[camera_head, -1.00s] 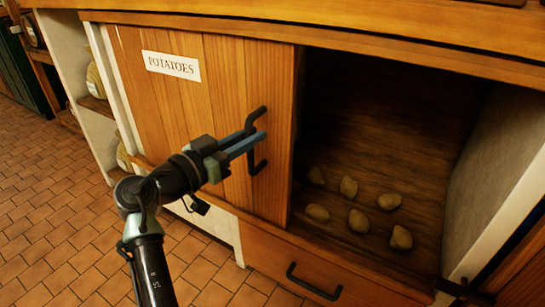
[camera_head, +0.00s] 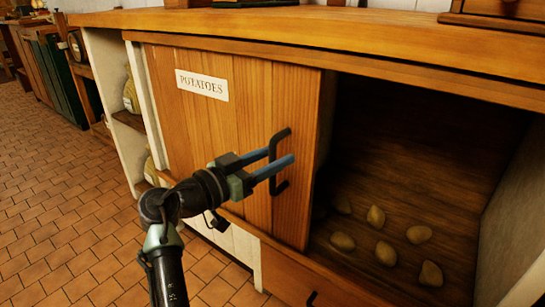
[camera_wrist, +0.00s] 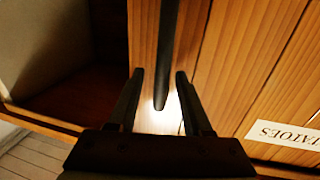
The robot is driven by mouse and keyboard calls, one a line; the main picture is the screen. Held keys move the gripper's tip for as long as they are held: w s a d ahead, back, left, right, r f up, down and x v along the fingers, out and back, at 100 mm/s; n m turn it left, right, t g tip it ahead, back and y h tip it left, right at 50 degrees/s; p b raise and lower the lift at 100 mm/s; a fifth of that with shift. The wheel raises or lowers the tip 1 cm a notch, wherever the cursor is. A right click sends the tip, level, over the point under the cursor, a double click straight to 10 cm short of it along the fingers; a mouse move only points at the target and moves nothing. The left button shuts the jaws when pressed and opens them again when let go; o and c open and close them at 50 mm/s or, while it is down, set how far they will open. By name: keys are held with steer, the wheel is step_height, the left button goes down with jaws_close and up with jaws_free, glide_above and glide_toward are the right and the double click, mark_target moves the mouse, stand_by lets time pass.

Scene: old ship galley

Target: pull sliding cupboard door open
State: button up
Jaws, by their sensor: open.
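The sliding cupboard door (camera_head: 235,125) is wooden with a white "POTATOES" label (camera_head: 202,85). It stands at the left, and the right part of the cupboard opening is uncovered. A dark bar handle (camera_head: 279,160) is fixed upright near the door's right edge. My gripper (camera_head: 281,166) is open at the handle in the head view. In the wrist view, the handle (camera_wrist: 166,60) points down between the two separated fingers of my gripper (camera_wrist: 158,75). Whether either finger touches it I cannot tell. The door also fills the right of the wrist view (camera_wrist: 240,60).
Several potatoes (camera_head: 386,253) lie on the dark floor of the open cupboard (camera_head: 400,150). A wooden counter top (camera_head: 350,40) runs above. A drawer front (camera_head: 290,275) is below the opening. The tiled floor (camera_head: 60,200) at the left is clear.

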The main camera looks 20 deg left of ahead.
steer(key=p+v, duration=0.5)
steer(key=v, duration=0.8)
